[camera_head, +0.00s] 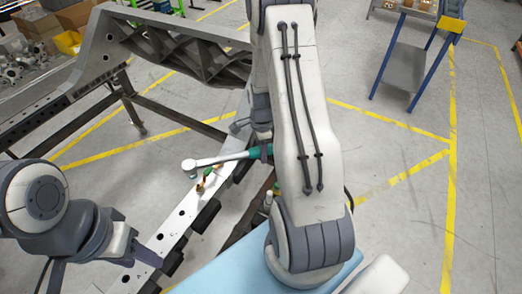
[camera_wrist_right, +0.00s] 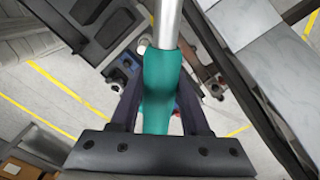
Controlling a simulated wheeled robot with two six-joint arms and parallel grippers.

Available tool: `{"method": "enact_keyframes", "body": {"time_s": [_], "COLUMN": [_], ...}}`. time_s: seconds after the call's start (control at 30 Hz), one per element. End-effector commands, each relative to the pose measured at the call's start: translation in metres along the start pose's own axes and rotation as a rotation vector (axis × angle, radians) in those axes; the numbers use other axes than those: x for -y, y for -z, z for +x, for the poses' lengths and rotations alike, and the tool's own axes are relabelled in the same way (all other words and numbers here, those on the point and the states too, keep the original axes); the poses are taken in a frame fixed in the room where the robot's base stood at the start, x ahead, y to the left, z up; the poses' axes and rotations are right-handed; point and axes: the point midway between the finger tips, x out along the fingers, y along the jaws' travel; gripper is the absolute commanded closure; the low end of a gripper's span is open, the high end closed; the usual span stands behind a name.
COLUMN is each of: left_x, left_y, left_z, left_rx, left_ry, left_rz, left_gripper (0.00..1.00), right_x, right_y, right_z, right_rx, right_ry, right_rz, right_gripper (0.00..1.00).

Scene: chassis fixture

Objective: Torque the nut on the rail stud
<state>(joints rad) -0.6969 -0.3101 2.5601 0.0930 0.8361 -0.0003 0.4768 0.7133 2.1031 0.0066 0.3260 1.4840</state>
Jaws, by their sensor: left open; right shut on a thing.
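A torque wrench with a silver shaft (camera_head: 220,158) and a teal handle lies across the air above the rail (camera_head: 172,232). My right gripper (camera_head: 264,152) is shut on the teal handle, which also shows between its fingers in the right wrist view (camera_wrist_right: 160,85). The wrench's round head (camera_head: 189,168) is at the left end of the shaft, near small brass-coloured parts (camera_head: 204,181) on the rail. I cannot tell whether the head touches the nut or stud. My left gripper (camera_head: 150,257) is open at the near part of the rail.
A large grey chassis frame (camera_head: 105,45) stands at the back left. A blue-legged cart (camera_head: 410,65) stands at the back right. A light blue surface (camera_head: 225,270) is at the front. Open floor with yellow lines lies to the right.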

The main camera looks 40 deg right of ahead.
Motion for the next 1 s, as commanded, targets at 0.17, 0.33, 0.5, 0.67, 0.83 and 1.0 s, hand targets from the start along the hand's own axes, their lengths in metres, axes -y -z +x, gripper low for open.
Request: {"method": "enact_keyframes", "body": {"time_s": [0.17,0.33,0.5,0.67,0.83,1.0], "left_x": [0.001,0.002,0.003,0.003,0.003,0.003], "left_y": [-0.001,-0.001,-0.002,-0.002,-0.002,-0.002], "left_z": [0.014,0.024,0.035,0.044,0.042,0.040], "left_rx": [0.000,0.000,0.000,0.000,0.000,0.000], "left_ry": [0.000,0.000,0.000,0.000,0.000,0.000], "left_rz": [0.000,0.000,0.000,0.000,0.000,0.000], "left_gripper": [0.50,0.50,0.50,0.50,0.50,0.50], "right_x": [0.001,0.001,0.001,0.001,0.001,0.001], "right_y": [0.001,0.001,0.002,0.002,0.002,0.004], "right_z": [0.015,0.027,0.039,0.050,0.048,0.048], "right_rx": [0.000,0.000,0.000,0.000,0.000,0.000], "right_ry": [0.003,0.003,0.004,0.004,0.004,0.004], "right_rz": [0.001,0.001,0.001,0.001,0.001,0.000], "right_gripper": [1.00,1.00,1.00,1.00,1.00,1.00]}}
